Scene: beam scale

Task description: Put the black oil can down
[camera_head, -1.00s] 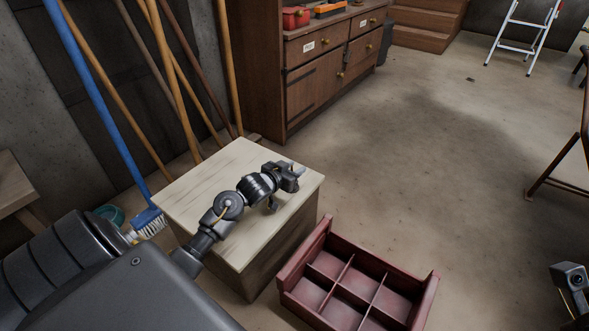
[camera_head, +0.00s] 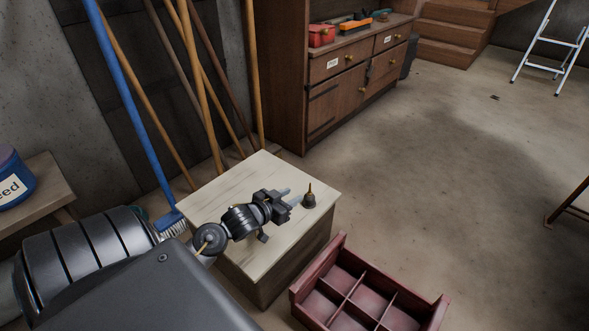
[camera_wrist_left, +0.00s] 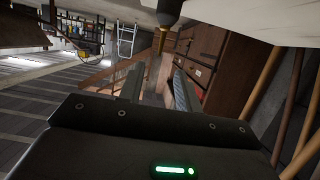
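The black oil can (camera_head: 309,199), small and dark with a thin brass spout, stands upright on the pale wooden top of a box-like block (camera_head: 235,187), near its right corner. My left gripper (camera_head: 290,197) is low over this top, just left of the can. Its fingers are apart, point toward the can and hold nothing. In the left wrist view the open fingers (camera_wrist_left: 158,88) show with empty space between them. The can (camera_wrist_left: 168,10) shows there at the top edge, upside down and partly cut off, beyond the fingertips. My right gripper is not in view.
A red divided crate (camera_head: 322,262) with empty compartments sits on the floor right of the block. Long poles and a blue broom (camera_head: 137,110) lean behind it. A wooden cabinet (camera_head: 338,97) stands further back. The floor to the right is mostly clear.

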